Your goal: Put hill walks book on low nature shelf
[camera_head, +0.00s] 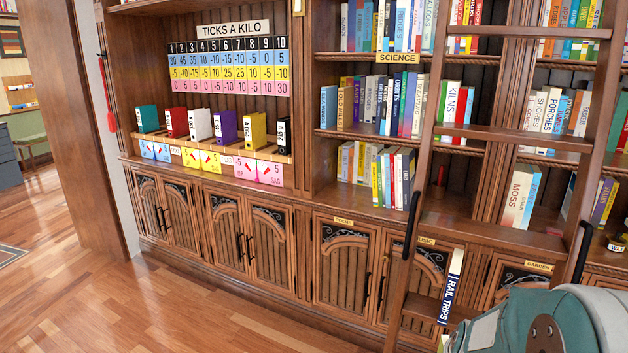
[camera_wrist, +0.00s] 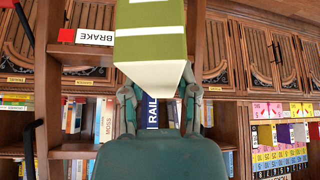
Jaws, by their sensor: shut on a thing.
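In the wrist view my gripper (camera_wrist: 160,88) is shut on a green book (camera_wrist: 150,45) with a cream page block. Its title does not show, so I cannot read whether it is the hill walks book. No label reading nature is legible. A low shelf at right holds a white MOSS book (camera_head: 518,198) and a blue-spined one beside it; the MOSS book also shows in the wrist view (camera_wrist: 105,120).
A wooden ladder (camera_head: 520,135) stands before the right bookcase. A RAIL TRIPS book (camera_head: 451,287) stands low by it and shows behind my gripper (camera_wrist: 151,112). A BRAKE label (camera_wrist: 94,37) is near the held book. The floor (camera_head: 150,310) at left is clear.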

